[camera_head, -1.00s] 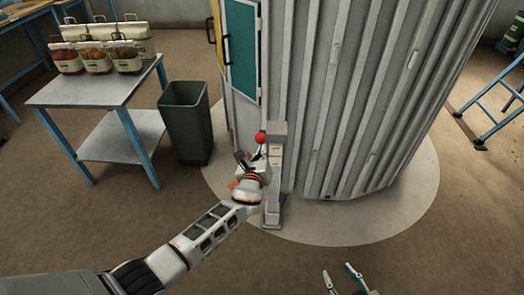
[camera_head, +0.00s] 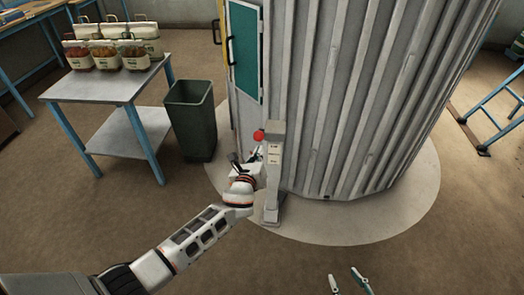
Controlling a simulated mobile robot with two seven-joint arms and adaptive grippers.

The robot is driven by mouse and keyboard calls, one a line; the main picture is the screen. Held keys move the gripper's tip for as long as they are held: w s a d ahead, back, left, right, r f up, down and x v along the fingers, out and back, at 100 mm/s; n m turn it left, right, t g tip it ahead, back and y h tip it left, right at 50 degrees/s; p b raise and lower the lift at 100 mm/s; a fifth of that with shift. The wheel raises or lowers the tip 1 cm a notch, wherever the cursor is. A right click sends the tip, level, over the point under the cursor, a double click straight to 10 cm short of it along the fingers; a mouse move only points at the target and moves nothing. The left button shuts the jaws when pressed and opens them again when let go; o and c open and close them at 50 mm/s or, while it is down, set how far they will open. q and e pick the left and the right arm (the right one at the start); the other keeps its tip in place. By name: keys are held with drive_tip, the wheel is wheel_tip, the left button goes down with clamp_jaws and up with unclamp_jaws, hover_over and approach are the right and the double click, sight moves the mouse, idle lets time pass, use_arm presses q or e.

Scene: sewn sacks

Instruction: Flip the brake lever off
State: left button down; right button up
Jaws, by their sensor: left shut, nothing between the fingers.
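The brake lever shows as a red ball knob (camera_head: 259,135) at the upper left side of a pale grey post (camera_head: 272,180). The post stands in front of the large ribbed metal cylinder. My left gripper (camera_head: 250,158) is shut and empty, just below the knob and at the left side of the post. Whether its fingertips touch the lever or the post I cannot tell. The lever's arm is too small to make out. My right gripper (camera_head: 347,281) shows only its two fingertips at the bottom edge, apart and empty.
The ribbed cylinder (camera_head: 350,100) with a teal-panelled door (camera_head: 246,55) stands on a pale round floor pad (camera_head: 375,225). A dark bin (camera_head: 191,122) and a table (camera_head: 115,88) with several sacks (camera_head: 106,54) stand at left. A blue ladder-like frame (camera_head: 495,110) is at right. The front floor is open.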

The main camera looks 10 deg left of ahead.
use_arm(q)
drive_tip(key=s+r, duration=0.1)
drive_tip(key=s+r+p, duration=0.1)
drive_tip(key=r, duration=0.1)
drive_tip(key=shift+a+r, duration=0.1)
drive_tip(key=shift+r, duration=0.2)
use_arm(e)
drive_tip(key=shift+s+d+f+h, duration=0.2)
drive_tip(key=shift+s+d+f, duration=0.1)
drive_tip(key=shift+d, duration=0.25)
drive_tip(key=shift+s+d+f+h, duration=0.2)
drive_tip(key=shift+s+d+f, duration=0.05)
drive_tip(key=shift+d, duration=0.25)
drive_tip(key=shift+a+r, duration=0.1)
drive_tip(key=shift+a, duration=0.05)
